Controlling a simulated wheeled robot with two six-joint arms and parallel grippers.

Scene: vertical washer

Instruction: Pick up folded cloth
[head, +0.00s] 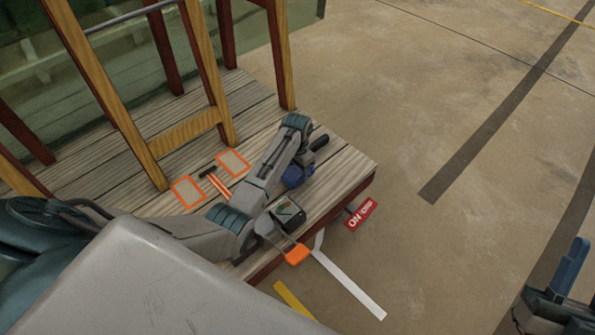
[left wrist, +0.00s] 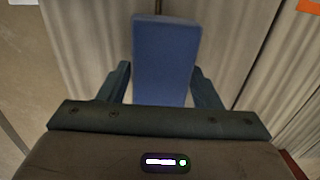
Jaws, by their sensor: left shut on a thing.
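The folded cloth (left wrist: 166,58) is a blue block between the two fingers of my left gripper (left wrist: 160,84) in the left wrist view. The fingers are on either side of it, and its far end sticks out past them. In the head view a blue patch that looks like the cloth (head: 294,178) shows at the end of my left arm, over the wooden deck near its right edge. I cannot tell whether it touches the boards. My right gripper (head: 567,272) shows only in part at the lower right edge, and its opening is hidden.
The plank deck (head: 335,178) ends at a corner on the right. A wooden ladder-like frame (head: 190,133) stands on it at the left. Orange-outlined squares (head: 233,162) mark the deck. A red sign (head: 361,214) sits just off the edge. The concrete floor (head: 440,120) is open.

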